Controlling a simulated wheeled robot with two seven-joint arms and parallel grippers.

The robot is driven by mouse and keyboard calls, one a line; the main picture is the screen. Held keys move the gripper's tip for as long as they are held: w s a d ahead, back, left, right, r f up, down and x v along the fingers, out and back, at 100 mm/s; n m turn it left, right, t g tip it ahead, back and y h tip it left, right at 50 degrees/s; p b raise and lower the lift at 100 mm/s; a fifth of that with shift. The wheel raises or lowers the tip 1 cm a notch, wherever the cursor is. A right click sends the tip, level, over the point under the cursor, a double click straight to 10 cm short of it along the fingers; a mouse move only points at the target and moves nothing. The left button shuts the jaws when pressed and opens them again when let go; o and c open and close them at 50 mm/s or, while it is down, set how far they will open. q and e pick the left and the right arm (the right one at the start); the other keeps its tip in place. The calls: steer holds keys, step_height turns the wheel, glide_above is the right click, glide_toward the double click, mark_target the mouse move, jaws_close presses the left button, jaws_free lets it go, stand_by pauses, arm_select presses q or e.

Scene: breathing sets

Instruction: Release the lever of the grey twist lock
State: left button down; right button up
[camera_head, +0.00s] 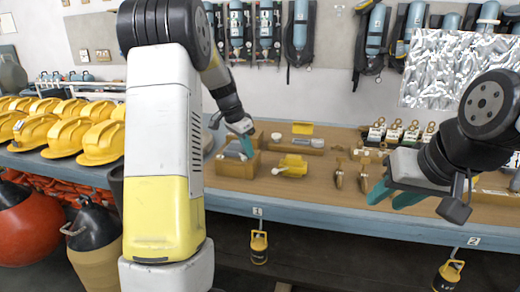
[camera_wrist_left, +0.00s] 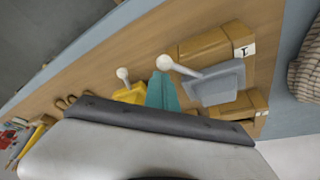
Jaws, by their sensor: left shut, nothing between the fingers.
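The grey twist lock (camera_head: 233,149) sits in a wooden cradle (camera_head: 236,168) on the bench. In the left wrist view the grey lock (camera_wrist_left: 216,84) lies between wooden blocks, and its white lever (camera_wrist_left: 182,69) ends in a ball pointing left. My left gripper (camera_head: 247,147) is shut and empty, close to the grey lock. In the left wrist view its teal fingertips (camera_wrist_left: 163,82) are just below the lever's ball; I cannot tell whether they touch. My right gripper (camera_head: 387,197) appears open and empty over the front of the bench at the right.
A yellow twist lock (camera_head: 293,164) with a white lever lies right of the cradle. Brass-coloured pieces (camera_head: 339,176) stand farther right. Yellow helmets (camera_head: 100,143) fill a shelf at left. Open bench lies before the yellow lock.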

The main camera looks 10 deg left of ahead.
arm_select(q)
steer(key=shift+s+a+m, duration=0.25)
steer(key=shift+a+m, duration=0.15)
steer(key=shift+m, duration=0.1)
steer(key=a+m+g+h, duration=0.1)
steer(key=a+m+g, duration=0.3)
steer(key=a+m, duration=0.5)
steer(key=shift+s+a+m, duration=0.3)
steer(key=shift+m, duration=1)
steer(key=d+r, duration=0.1)
steer(key=d, duration=0.3)
steer(key=v, duration=0.9)
steer(key=shift+s+a+r, duration=0.3)
steer(key=shift+s+a, duration=0.05)
steer(key=shift+s, duration=0.1)
